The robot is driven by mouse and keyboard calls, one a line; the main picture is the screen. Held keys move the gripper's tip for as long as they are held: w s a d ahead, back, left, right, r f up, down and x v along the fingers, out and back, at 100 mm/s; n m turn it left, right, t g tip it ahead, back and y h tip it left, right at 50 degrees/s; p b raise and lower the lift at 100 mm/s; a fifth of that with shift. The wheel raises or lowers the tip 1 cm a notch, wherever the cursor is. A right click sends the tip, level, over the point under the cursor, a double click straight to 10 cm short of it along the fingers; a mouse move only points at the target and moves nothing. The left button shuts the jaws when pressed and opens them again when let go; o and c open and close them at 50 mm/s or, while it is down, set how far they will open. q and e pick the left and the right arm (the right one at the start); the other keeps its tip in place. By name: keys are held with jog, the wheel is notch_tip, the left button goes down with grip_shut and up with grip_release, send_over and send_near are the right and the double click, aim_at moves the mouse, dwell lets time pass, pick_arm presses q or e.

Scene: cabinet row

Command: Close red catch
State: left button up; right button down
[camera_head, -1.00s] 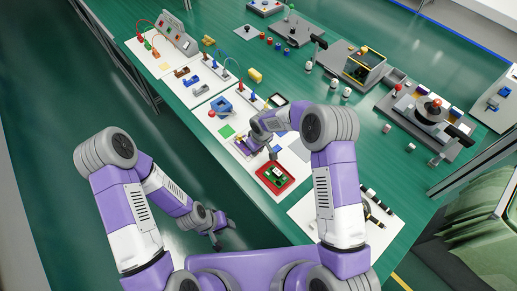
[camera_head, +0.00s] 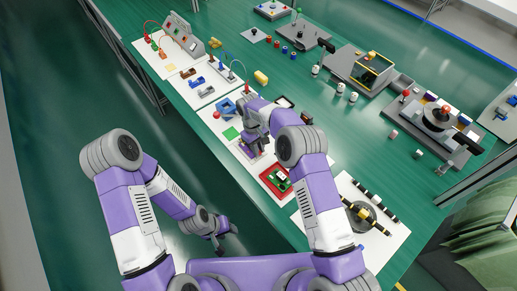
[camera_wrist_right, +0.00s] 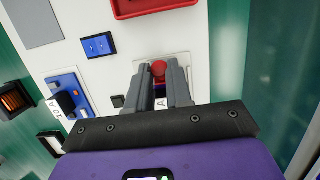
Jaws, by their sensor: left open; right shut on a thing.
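The red catch (camera_wrist_right: 159,69) shows in the right wrist view as a small red knob on a grey plate, beside a label "A". My right gripper (camera_wrist_right: 161,75) has one finger on each side of the knob and is shut on it. The fingers hide the lower part of the catch. In the head view my right gripper (camera_head: 254,152) is low over the white panel on the bench, and the catch is hidden there. My left gripper (camera_head: 217,243) hangs over the floor in front of the bench, open and away from everything.
A red-rimmed tray with a green board (camera_head: 278,179) lies close to my right gripper. A blue switch (camera_wrist_right: 98,44) and a blue block with a black part (camera_wrist_right: 66,101) are nearby.

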dwell(0.3)
jog(key=c, duration=1)
grip_release()
jog(key=shift+p+v, duration=0.3)
jog(key=shift+v, duration=3.45)
